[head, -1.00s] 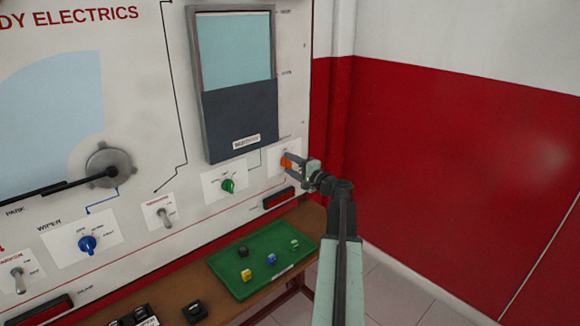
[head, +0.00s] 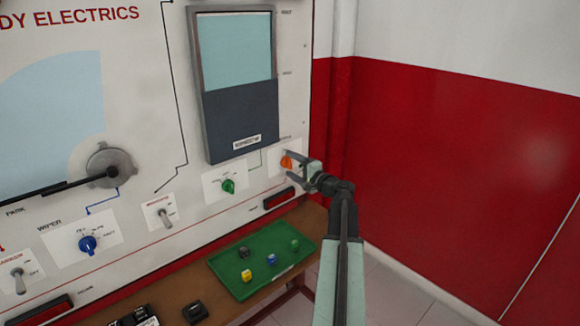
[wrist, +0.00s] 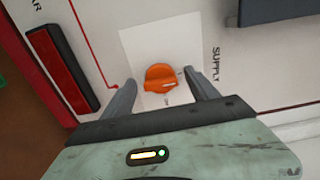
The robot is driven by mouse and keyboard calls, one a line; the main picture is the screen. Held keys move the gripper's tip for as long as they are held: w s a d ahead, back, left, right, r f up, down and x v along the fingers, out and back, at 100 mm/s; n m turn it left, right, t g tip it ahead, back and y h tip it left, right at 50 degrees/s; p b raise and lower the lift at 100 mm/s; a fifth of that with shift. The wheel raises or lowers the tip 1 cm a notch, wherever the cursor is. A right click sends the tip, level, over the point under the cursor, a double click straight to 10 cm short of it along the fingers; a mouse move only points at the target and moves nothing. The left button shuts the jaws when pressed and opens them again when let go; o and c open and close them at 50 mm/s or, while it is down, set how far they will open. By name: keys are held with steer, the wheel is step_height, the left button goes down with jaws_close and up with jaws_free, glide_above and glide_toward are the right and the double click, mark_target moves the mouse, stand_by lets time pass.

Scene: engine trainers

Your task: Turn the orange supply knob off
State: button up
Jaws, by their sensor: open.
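The orange supply knob (head: 286,162) sits on a white plate at the right end of the upright panel. In the wrist view the orange knob (wrist: 161,77) lies between and just beyond the fingertips, with the word SUPPLY printed beside its plate (wrist: 150,44). A pale pointer mark shows on the knob's lower right. My gripper (head: 297,164) is open, its two fingers spread to either side of the knob; in the wrist view the gripper (wrist: 165,88) shows a gap to the knob on both sides. It holds nothing.
A green knob (head: 228,186), a blue knob (head: 88,244) and toggle switches are on the panel to the left. A dark red lens (head: 279,199) is just below the orange knob. A green tray (head: 225,277) with several small coloured pieces rests on the bench below. Red wall stands right.

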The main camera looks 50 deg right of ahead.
steer(key=s, duration=0.7)
steer(key=shift+a, duration=0.25)
